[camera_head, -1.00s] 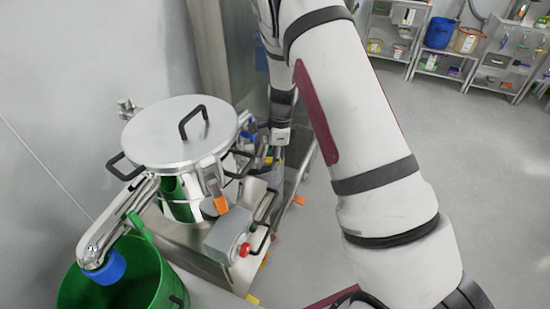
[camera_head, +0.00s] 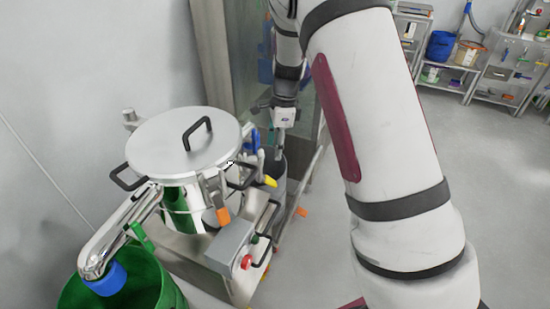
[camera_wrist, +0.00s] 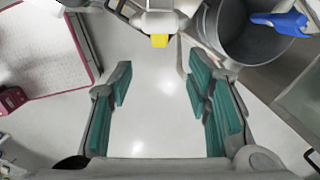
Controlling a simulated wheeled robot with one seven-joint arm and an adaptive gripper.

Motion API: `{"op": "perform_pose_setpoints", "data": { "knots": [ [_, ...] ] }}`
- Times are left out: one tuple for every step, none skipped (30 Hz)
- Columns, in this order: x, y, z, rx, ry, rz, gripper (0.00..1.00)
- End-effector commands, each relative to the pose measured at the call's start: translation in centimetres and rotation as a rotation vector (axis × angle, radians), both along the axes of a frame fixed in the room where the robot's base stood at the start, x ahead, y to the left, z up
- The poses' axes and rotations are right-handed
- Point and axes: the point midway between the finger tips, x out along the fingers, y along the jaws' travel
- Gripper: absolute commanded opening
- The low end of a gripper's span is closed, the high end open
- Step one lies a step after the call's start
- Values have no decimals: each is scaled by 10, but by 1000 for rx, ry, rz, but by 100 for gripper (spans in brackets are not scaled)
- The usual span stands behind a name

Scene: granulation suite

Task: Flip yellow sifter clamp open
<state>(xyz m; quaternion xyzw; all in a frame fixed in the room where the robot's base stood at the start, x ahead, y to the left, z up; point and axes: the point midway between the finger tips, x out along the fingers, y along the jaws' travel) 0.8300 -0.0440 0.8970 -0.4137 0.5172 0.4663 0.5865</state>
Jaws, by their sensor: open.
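The steel sifter (camera_head: 168,145) stands at left centre in the head view, with a round lid and black handles. The yellow sifter clamp (camera_head: 271,182) shows as a small yellow tip at the sifter's right side. In the wrist view the yellow tip (camera_wrist: 159,40) points down into the gap at top centre, just beyond my fingertips. My gripper (camera_wrist: 160,75) is open and empty, its green-padded fingers wide apart and not touching the clamp. In the head view its fingers are mostly hidden behind the sifter's clamps. An orange clamp (camera_head: 223,216) hangs at the sifter's front.
A grey bin (camera_wrist: 240,30) with a blue-handled tool (camera_wrist: 283,20) stands close to the right of the clamp. A control box (camera_head: 232,245) with a red button sits before the sifter. A green bin (camera_head: 155,275) is at lower left. The floor at right is clear.

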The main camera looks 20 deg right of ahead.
Motion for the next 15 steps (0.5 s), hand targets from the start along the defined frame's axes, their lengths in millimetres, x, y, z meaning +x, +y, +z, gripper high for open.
{"op": "perform_pose_setpoints", "data": {
  "knots": [
    [0, -1, 7, 0, -2, 0, 45],
    [0, -1, 11, -1, -3, 0, 45],
    [0, -1, 15, 0, -2, 0, 45],
    [0, -2, 17, 0, -1, 0, 45],
    [0, -2, 19, 0, -1, 0, 45],
    [0, -2, 21, 0, -1, 0, 45],
    [0, -2, 22, 0, 0, 0, 45],
    [0, -2, 23, 0, 0, 0, 45],
    [-1, -2, 23, 0, 0, 0, 45],
    [-1, -2, 24, 0, 0, 0, 45],
    [-1, -2, 24, 0, 1, 0, 45],
    [-1, -2, 24, 0, 1, 0, 45],
    [-1, -2, 24, 0, 1, 0, 45],
    [-1, -2, 24, 0, 1, 0, 45],
    [-1, -2, 24, 0, 0, 0, 45]
  ]
}}
